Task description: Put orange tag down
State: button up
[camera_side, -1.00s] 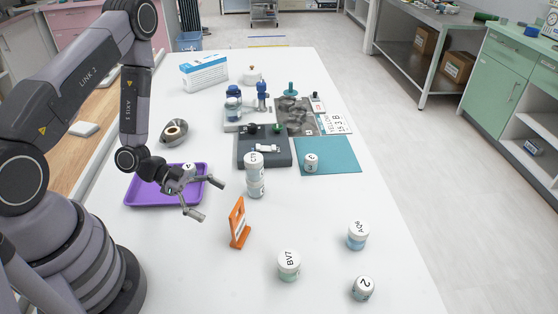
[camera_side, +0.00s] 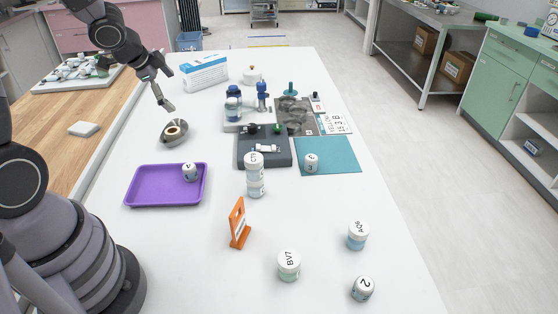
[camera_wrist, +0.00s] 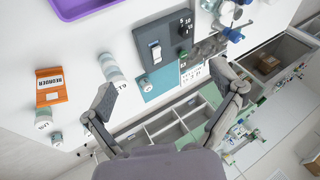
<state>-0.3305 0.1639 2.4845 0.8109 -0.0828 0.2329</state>
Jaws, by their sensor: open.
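The orange tag (camera_side: 239,225) stands on the white table in front of the stacked jars, with nothing holding it. In the wrist view it shows at the left as an orange stand with a white "REORDER" label (camera_wrist: 51,88). My gripper (camera_side: 168,89) is open and empty, raised at the back left near the metal ring-shaped dish, well away from the tag. Its spread fingers (camera_wrist: 164,90) show in the wrist view with nothing between them.
Stacked jars (camera_side: 255,175) stand behind the tag. Several loose jars, including the BV7 jar (camera_side: 289,266), stand at front right. A dark device (camera_side: 264,158) and teal mat (camera_side: 335,158) lie further back.

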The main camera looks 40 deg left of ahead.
jog(key=s+d+r+n+y, duration=0.2)
jog(key=s+r+n, duration=0.25)
jog(key=r, duration=0.45)
jog(key=s+d+r+n+h, duration=0.3)
jog(key=s+d, duration=0.5)
jog(key=s, duration=0.6)
notch_tip(320, 180, up, 2)
jog(key=shift+d+r+n+g, duration=0.1)
jog(key=shift+d+n+g, duration=0.15)
jog(key=shift+n, duration=0.2)
jog(key=shift+w+a, duration=0.1)
